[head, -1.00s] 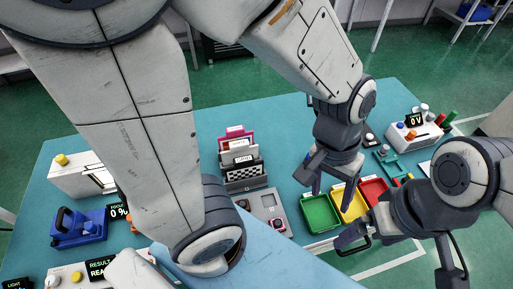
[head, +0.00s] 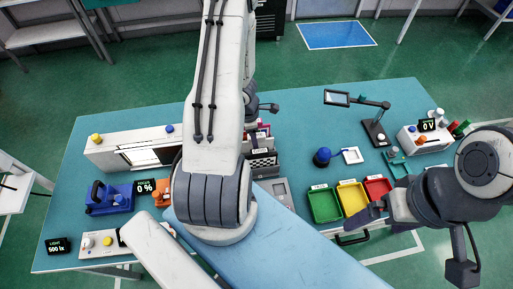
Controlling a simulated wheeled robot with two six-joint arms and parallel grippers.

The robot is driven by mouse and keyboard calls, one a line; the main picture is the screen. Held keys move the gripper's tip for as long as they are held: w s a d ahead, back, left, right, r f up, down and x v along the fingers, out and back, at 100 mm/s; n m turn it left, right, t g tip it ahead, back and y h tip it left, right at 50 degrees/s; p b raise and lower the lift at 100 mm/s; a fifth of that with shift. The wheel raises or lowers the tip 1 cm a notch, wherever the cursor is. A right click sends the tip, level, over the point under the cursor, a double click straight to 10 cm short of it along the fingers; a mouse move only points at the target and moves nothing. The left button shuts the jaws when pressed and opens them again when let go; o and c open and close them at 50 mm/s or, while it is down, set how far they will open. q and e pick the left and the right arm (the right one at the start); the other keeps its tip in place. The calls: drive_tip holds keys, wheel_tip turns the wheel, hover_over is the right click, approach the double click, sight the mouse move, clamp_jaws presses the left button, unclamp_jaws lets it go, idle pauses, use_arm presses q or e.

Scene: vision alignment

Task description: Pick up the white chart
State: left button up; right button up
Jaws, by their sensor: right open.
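A rack of charts (head: 264,172) stands mid-table, its left part hidden behind my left arm. A black-and-white checkered card shows at its front, with pale and pink edges behind it. I cannot make out which card is the white chart. My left gripper (head: 266,107) is mostly hidden behind its arm; only a dark part pokes out above and behind the rack, apart from it. Its jaws do not show. My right gripper (head: 358,226) is open and empty at the front edge of the table, near the colored bins and away from the rack.
Green (head: 324,206), yellow (head: 353,198) and red (head: 378,188) bins stand right of the rack. A blue-topped knob (head: 322,157), a small white frame (head: 352,155) and a magnifier lamp (head: 374,128) stand behind them. A white light box (head: 120,152) and blue device (head: 110,198) are at left.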

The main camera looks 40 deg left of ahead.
use_arm(q)
drive_tip(key=f+b, duration=0.1)
drive_tip(key=f, duration=0.1)
drive_tip(key=w+f+b, duration=0.1)
drive_tip(key=f, duration=0.1)
drive_tip(key=f+b, duration=0.1)
drive_tip(key=f, duration=0.1)
drive_tip(key=shift+w+d+f, duration=0.15)
drive_tip(key=shift+d+f, duration=0.15)
drive_tip(key=shift+f, duration=0.05)
drive_tip(key=shift+r, duration=0.1)
clamp_jaws()
